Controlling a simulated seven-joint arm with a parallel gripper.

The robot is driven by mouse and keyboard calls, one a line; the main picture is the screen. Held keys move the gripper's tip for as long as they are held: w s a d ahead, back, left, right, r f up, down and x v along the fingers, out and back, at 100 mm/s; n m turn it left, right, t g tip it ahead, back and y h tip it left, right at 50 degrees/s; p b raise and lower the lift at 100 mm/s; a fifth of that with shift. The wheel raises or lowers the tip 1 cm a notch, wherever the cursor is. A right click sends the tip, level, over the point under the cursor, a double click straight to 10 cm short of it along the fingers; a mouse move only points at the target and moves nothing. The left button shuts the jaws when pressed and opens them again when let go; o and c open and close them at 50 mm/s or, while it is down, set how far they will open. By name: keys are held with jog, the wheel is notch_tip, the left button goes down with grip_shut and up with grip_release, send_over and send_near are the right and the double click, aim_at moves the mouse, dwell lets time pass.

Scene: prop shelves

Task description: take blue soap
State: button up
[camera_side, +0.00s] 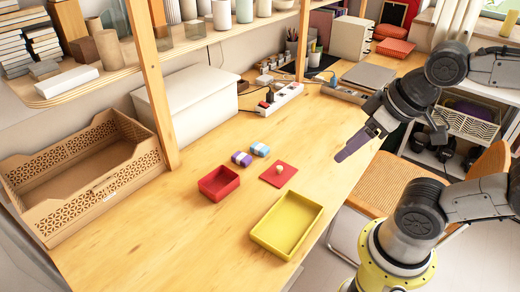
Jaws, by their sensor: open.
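The blue soap (260,149) is a small light-blue bar with a pale band, lying on the wooden table. A purple soap (241,158) with a similar band lies just to its left. My gripper (340,158) is at the right, above the table's right side, apart from the soaps. Its purple fingers point down and left, are open, and hold nothing visible.
A red box (231,192) stands in front of the soaps. A red lid (290,181) with a round knob lies beside it. A yellow tray (317,216) sits near the table's front edge. A white box (141,107) and power strips (282,105) are behind. The table between soaps and gripper is clear.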

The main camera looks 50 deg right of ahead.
dwell(0.3)
jog(key=o, duration=0.7)
